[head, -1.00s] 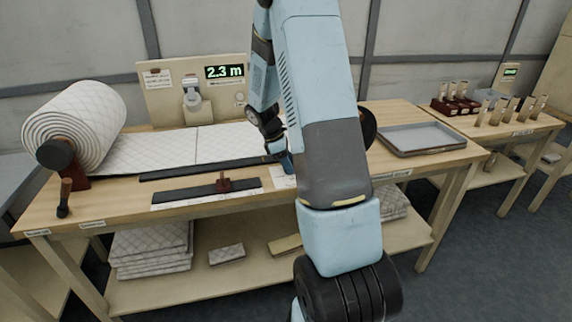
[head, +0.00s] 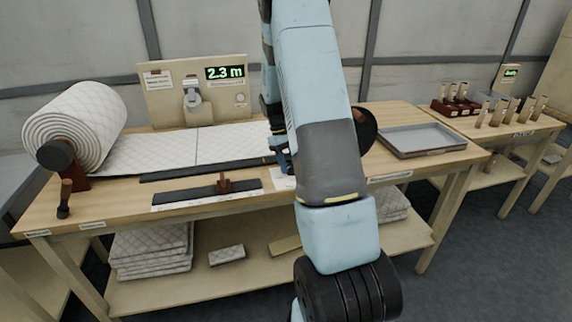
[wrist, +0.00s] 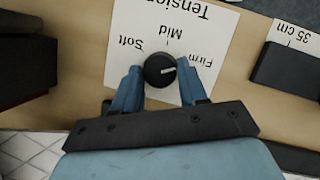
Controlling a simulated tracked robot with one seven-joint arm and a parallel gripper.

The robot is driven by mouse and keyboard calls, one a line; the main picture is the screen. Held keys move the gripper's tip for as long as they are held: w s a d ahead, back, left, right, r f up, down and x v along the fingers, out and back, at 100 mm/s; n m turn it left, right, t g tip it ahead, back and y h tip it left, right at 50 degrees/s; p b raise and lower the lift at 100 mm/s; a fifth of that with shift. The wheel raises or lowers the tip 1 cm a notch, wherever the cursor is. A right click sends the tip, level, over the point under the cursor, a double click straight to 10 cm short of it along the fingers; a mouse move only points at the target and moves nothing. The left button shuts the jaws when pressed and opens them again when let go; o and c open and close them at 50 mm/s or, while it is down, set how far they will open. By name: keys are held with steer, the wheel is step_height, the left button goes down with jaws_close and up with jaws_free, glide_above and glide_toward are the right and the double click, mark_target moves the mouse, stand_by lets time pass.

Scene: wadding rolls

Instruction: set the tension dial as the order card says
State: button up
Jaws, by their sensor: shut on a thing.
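The tension dial (wrist: 153,72) is a round black knob with a white pointer mark, on a white card (wrist: 222,40) printed Tension, Soft, Mid and Firm, upside down in the wrist view. The mark points right, roughly toward Firm. My gripper (wrist: 160,79) has its two blue fingers on either side of the dial and is shut on it. In the head view my arm hides the dial; part of the white card (head: 282,183) shows beside it. A small card (head: 157,79) on the back board has print too small to read.
A quilted roll (head: 72,128) lies at the table's left, its sheet (head: 160,152) spread rightward. A display (head: 225,72) reads 2.3 m. A grey tray (head: 422,139) sits right of my arm. A dark block (wrist: 288,70) marked 35 cm is beside the Tension card.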

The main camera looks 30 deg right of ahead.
steer(key=shift+d+m+y, duration=0.15)
steer(key=shift+m+y, duration=0.15)
steer(key=shift+m, duration=0.6)
steer(key=o, duration=1)
steer(key=v, duration=1.3)
steer(key=shift+w+d+r, duration=0.1)
steer(key=shift+w+r, duration=0.1)
steer(key=shift+r, duration=0.1)
